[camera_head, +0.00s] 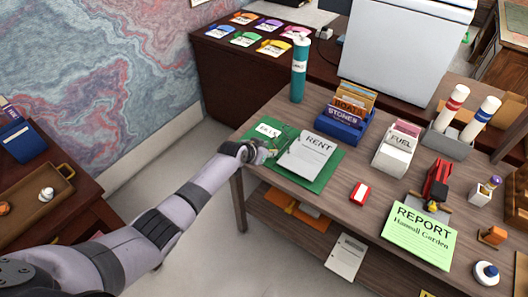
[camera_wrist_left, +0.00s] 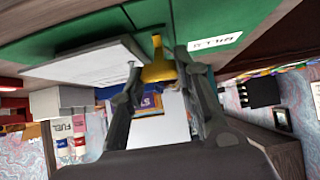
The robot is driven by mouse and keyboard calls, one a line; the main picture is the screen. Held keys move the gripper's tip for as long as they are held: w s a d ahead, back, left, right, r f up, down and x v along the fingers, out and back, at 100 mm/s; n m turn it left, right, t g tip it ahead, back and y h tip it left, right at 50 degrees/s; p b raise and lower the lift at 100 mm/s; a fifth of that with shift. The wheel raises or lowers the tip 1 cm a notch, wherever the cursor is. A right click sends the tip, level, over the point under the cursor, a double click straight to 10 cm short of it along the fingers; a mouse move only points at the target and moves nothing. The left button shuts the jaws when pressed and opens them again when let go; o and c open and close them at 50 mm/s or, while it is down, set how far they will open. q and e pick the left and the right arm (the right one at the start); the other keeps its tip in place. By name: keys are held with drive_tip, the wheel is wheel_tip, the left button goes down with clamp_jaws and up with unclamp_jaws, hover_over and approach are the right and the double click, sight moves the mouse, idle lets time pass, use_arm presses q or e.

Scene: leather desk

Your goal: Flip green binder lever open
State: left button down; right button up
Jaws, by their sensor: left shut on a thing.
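The green binder (camera_head: 325,178) lies open on the wooden desk, with a white RENT sheet (camera_head: 310,152) on its right side and a BILLS label (camera_head: 268,130) on its left cover. My left gripper (camera_head: 258,153) is at the binder's near left part, by the sheet's left edge; it hides the lever in the head view. In the left wrist view, tilted nearly upside down, the yellow metal lever (camera_wrist_left: 158,68) stands between the fingertips of my left gripper (camera_wrist_left: 156,66), which is shut on it. My right gripper is not in view.
A teal bottle (camera_head: 299,70) and blue STONES box (camera_head: 342,124) stand behind the binder. A FUEL box (camera_head: 396,152), a red-and-white box (camera_head: 360,192) and a green REPORT sheet (camera_head: 420,236) are to the right. The desk's left edge is close to my arm.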

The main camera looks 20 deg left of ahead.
use_arm(q)
drive_tip(key=shift+w+d+r+g, duration=0.2)
drive_tip(key=shift+w+r+g, duration=0.2)
drive_tip(key=shift+w+g, duration=0.3)
drive_tip(key=shift+y, duration=0.3)
drive_tip(key=shift+g, duration=0.3)
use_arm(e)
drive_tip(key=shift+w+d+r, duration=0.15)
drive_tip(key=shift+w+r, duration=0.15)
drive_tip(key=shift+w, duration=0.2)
use_arm(q)
drive_tip(key=c, duration=1.2)
unclamp_jaws()
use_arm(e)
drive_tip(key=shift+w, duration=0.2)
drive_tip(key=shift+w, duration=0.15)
use_arm(q)
drive_tip(key=shift+s+r, duration=0.1)
drive_tip(key=shift+r, duration=0.05)
